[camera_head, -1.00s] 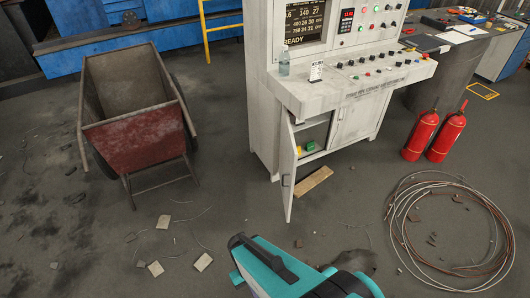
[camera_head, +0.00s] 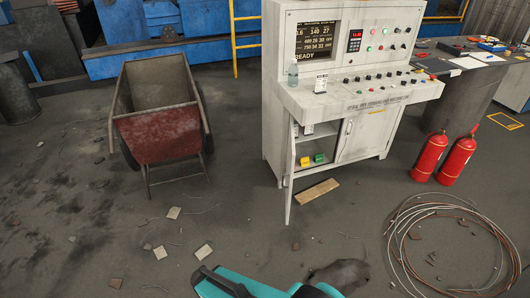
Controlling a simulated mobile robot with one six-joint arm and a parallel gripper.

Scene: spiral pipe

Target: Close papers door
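The grey-white control console (camera_head: 345,95) stands at the centre right. Its lower left cabinet door (camera_head: 290,180) is open, swung out toward me and seen nearly edge-on. Behind it the cabinet interior (camera_head: 318,150) shows a shelf, with a yellow item (camera_head: 304,161) and a green item (camera_head: 319,158) at the bottom. The right cabinet door (camera_head: 361,136) is shut. Part of my teal and black arm (camera_head: 245,287) shows at the bottom edge, well apart from the open door. My gripper is out of the frame.
A rusty red cart (camera_head: 160,115) stands on the left. Two red fire extinguishers (camera_head: 429,157) stand right of the console. Coiled cable (camera_head: 450,240) lies at the lower right. A wooden board (camera_head: 316,192) lies beside the open door. Rubble (camera_head: 160,252) dots the floor.

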